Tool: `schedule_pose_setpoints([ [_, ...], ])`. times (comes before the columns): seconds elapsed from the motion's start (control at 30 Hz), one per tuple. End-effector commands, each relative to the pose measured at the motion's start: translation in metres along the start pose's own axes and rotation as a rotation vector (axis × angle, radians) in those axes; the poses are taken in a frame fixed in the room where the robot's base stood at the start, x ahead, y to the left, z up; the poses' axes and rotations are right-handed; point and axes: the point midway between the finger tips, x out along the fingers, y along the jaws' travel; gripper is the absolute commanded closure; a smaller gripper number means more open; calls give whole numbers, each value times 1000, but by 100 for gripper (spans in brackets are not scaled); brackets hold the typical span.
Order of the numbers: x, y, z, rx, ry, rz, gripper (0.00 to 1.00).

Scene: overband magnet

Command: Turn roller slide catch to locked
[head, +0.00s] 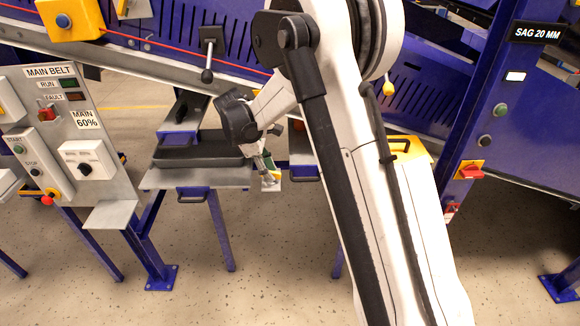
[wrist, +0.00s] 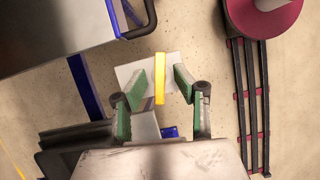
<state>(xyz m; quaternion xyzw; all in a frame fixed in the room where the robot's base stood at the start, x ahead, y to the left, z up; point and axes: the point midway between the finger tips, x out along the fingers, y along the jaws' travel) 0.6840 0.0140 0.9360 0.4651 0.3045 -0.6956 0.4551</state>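The slide catch shows as a narrow yellow bar (wrist: 160,72) on a pale plate (wrist: 126,73) in the wrist view. In the head view a small yellow part (head: 272,181) shows just below my gripper (head: 266,166), mostly hidden by it. In the wrist view my gripper (wrist: 160,82) is open, its green-padded fingers on either side of the bar. A gap shows on both sides, and the bar looks untouched. I cannot tell the bar's depth between the fingers. No locked or unlocked marking is readable.
A grey shelf (head: 155,180) with a black tray (head: 190,150) is left of my gripper. The main belt panel (head: 60,90) stands further left. A lever (head: 209,60) hangs from the blue conveyor frame above. A red switch (head: 470,172) is at right.

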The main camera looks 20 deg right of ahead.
Motion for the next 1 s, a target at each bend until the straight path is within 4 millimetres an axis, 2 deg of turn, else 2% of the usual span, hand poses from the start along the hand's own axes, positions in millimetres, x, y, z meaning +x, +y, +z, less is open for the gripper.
schedule_pose_setpoints([
  [0.1, -4, -1, 2, -99, -1, 41, 71],
  [0.27, -26, -1, 0, -90, -1, 38, 71],
  [0.33, -35, -2, -8, -91, -1, 38, 71],
  [1.0, -74, -12, -108, -89, -1, 37, 71],
])
